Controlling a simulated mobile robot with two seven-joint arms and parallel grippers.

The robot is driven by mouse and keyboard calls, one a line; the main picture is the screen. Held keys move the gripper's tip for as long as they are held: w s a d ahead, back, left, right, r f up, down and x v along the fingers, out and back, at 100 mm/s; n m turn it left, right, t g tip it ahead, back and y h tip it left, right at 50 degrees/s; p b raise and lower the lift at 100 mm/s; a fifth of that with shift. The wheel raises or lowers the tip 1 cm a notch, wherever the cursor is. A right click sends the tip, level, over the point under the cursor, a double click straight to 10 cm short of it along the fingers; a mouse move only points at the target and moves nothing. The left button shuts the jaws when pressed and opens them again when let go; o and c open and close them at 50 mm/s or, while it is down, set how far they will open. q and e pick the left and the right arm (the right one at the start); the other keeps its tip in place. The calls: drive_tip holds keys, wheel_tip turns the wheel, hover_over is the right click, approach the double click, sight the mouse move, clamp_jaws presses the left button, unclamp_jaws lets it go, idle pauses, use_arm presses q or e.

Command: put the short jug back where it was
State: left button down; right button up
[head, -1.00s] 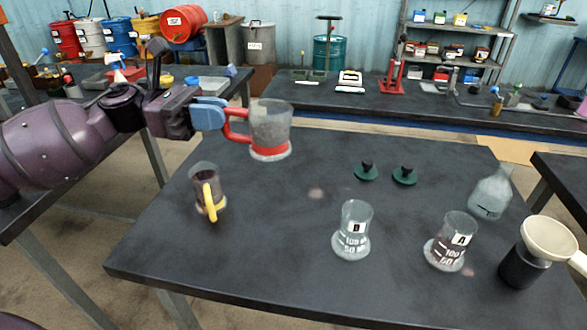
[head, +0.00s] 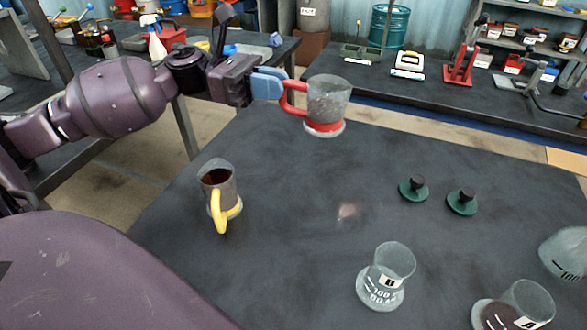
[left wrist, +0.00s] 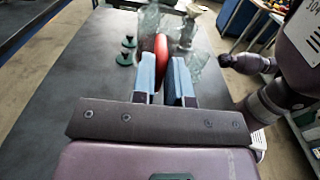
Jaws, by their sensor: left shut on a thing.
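My left gripper (head: 272,84) is shut on the red handle of a clear jug (head: 329,98) with a red band near its base. The jug hangs roughly upright, apparently above the far left part of the dark table (head: 290,215); the exact gap is hard to judge. Its red handle (left wrist: 161,52) shows between the fingers (left wrist: 165,80) in the left wrist view. A second jug with a yellow handle (head: 224,190) stands on the table nearer me, holding dark liquid. My right gripper is not in view.
Two green lids with black knobs (head: 414,187) (head: 462,200) lie right of centre. A beaker marked B (head: 386,272), another beaker (head: 515,305) with dark contents and a flask (head: 567,252) stand at the front right. The table's middle is clear, with a faint pinkish spot.

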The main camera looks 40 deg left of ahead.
use_arm(q)
wheel_tip(320, 180, down, 17)
drive_tip(key=b, duration=0.2)
drive_tip(key=shift+w+r+b, duration=0.1)
drive_tip(key=shift+r+b, duration=0.05)
drive_tip(key=shift+b, duration=0.25)
drive_tip(key=shift+f, duration=0.35)
drive_tip(key=c, duration=1.1)
unclamp_jaws()
